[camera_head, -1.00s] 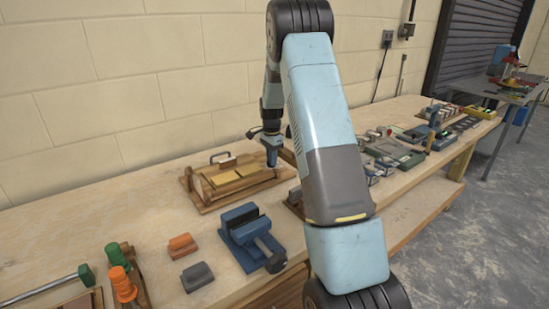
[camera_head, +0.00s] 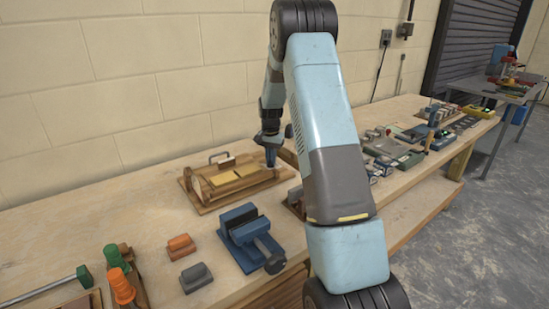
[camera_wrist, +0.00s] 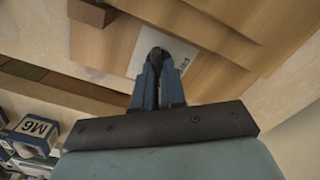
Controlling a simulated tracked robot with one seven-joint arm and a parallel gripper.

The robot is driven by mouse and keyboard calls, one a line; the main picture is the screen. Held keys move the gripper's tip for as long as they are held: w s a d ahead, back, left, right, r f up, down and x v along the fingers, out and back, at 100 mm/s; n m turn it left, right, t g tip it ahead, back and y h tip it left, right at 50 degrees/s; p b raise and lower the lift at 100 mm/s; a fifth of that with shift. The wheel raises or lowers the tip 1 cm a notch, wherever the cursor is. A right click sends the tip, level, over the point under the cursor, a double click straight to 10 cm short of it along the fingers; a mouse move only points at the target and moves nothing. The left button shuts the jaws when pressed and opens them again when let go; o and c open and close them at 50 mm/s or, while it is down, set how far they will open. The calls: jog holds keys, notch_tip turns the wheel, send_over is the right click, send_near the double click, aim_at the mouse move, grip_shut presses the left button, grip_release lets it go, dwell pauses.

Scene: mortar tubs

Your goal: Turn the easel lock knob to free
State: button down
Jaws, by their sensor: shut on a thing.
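The wooden easel (camera_head: 205,203) lies low on the bench in the head view, with pale yellowish panels and a dark handle at its back. My gripper (camera_head: 271,163) points down at the easel's right end. In the wrist view my gripper (camera_wrist: 157,58) has its blue fingers close together, dark tips over a white label (camera_wrist: 178,68) with lettering, partly covered, on the wood. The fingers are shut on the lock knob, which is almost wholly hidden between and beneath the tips. I cannot read which way the knob points.
A blue vise (camera_head: 248,232) stands in front of the easel. An orange block (camera_head: 181,247) and a grey block (camera_head: 196,277) lie left of it. Orange and green-handled tools are at the front left. Boxes and tools crowd the bench to the right. The bench left of the easel is clear.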

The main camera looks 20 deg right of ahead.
jog(key=n, duration=0.3)
jog(key=a+n, duration=0.1)
jog(key=n, duration=0.1)
jog(key=shift+n, duration=0.4)
jog(key=n, duration=0.5)
jog(key=shift+d+f, duration=0.1)
jog(key=shift+s+n, duration=0.1)
jog(key=shift+n, duration=0.2)
jog(key=c, duration=1.2)
grip_release()
jog(key=shift+d, duration=0.15)
notch_tip(320, 180, up, 14)
